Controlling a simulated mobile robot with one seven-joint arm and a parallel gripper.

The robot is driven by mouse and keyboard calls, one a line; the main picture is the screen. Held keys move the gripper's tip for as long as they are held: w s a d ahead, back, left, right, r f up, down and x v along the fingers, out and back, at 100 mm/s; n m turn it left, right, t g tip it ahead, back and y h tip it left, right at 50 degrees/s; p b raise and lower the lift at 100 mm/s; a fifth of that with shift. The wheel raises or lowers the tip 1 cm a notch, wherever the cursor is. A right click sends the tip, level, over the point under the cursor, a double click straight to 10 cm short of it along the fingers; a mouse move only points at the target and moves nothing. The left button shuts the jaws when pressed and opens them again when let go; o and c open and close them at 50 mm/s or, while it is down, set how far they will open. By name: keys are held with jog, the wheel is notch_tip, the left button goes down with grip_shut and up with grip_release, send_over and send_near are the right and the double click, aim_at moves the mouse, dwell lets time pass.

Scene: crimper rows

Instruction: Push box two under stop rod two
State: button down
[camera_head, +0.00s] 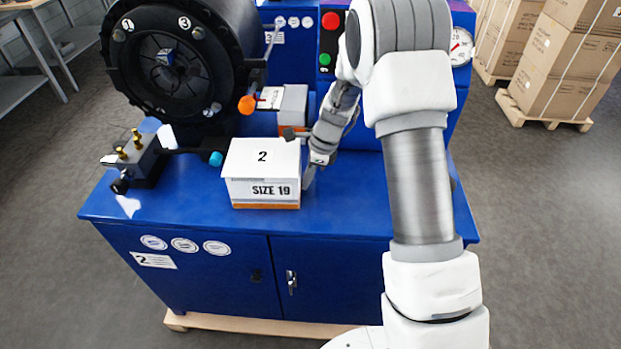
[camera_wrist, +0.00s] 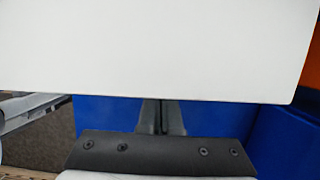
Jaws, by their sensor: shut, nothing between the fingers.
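Box two (camera_head: 262,160), white with a "2" on its lid, "SIZE 19" and an orange strip on its front, sits on the blue bench top. Its white surface (camera_wrist: 160,45) fills the upper part of the wrist view. My gripper (camera_head: 308,182) is shut and empty, low at the box's right side; the box partly hides it, and I cannot tell whether they touch. The shut fingers (camera_wrist: 163,118) also show in the wrist view. A dark rod with a blue tip (camera_head: 216,158) ends just left of the box. I cannot read which rod is number two.
A second rod with an orange tip (camera_head: 246,105) is farther back, near a grey box (camera_head: 292,106). The round crimper head (camera_head: 180,60) stands at the back left. A block with brass fittings (camera_head: 138,158) is on the left. The bench top's front (camera_head: 345,215) is clear.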

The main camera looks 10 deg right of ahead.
jog(key=d, duration=0.4)
jog(key=shift+s+d+r, duration=0.15)
jog(key=shift+s+r, duration=0.2)
jog(key=shift+r, duration=0.05)
jog(key=s+d+r+n+t, duration=0.1)
jog(key=s+r+n, duration=0.15)
jog(key=r, duration=0.65)
jog(key=s+d+r+n, duration=0.15)
jog(key=s+r, duration=0.25)
jog(key=r, duration=0.5)
jog(key=s+r+n+t+h, duration=0.1)
jog(key=s+r+n, duration=0.3)
jog(key=s+n, duration=0.4)
jog(key=s+r+n+t+h, duration=0.2)
jog(key=s+r+n, duration=0.3)
jog(key=s, duration=0.9)
jog(key=shift+d+n+t, duration=0.35)
jog(key=shift+n+t, duration=0.15)
jog(key=shift+n, duration=1)
